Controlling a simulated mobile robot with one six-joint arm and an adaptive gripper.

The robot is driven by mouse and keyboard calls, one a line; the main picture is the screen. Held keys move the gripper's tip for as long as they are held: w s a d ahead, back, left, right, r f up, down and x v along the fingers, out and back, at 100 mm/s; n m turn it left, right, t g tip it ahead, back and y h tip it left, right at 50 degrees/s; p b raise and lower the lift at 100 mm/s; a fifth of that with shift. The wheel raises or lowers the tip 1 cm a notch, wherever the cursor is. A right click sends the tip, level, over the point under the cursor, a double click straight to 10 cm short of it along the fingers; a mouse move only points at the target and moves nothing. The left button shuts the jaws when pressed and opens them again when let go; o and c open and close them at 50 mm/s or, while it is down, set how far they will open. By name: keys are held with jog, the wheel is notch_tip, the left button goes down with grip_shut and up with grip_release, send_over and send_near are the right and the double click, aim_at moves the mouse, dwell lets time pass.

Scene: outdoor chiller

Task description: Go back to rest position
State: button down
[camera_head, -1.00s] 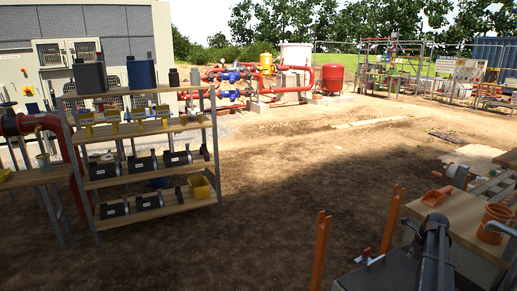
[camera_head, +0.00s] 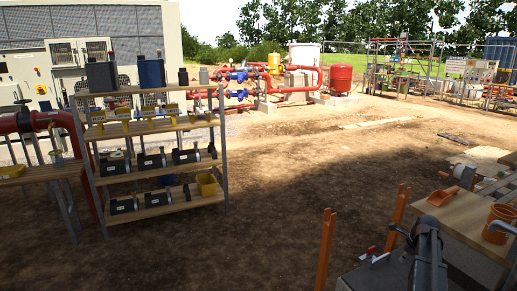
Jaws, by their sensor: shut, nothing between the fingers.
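My dark arm (camera_head: 428,262) shows at the lower right, rising from the bottom edge in front of a wooden workbench. I cannot make out any fingers on it, so my gripper is not visible. No held object shows.
A shelf rack (camera_head: 150,175) with several dark cylinders and yellow bins stands at the left, beside red piping. Open dirt ground (camera_head: 270,200) lies in the middle.

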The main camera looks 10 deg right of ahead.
jog(key=s+a+n+g, duration=0.25)
jog(key=a+n, duration=1.15)
jog(key=a, duration=1.2)
jog(key=s+a+n+h, duration=0.1)
jog(key=s+a+n, duration=0.5)
jog(key=a+n, duration=0.3)
jog(key=s+a+n, duration=0.6)
jog(key=a, duration=0.4)
notch_tip(320, 180, up, 15)
jog(key=p, duration=1.5)
jog(key=shift+w+a+f, duration=0.1)
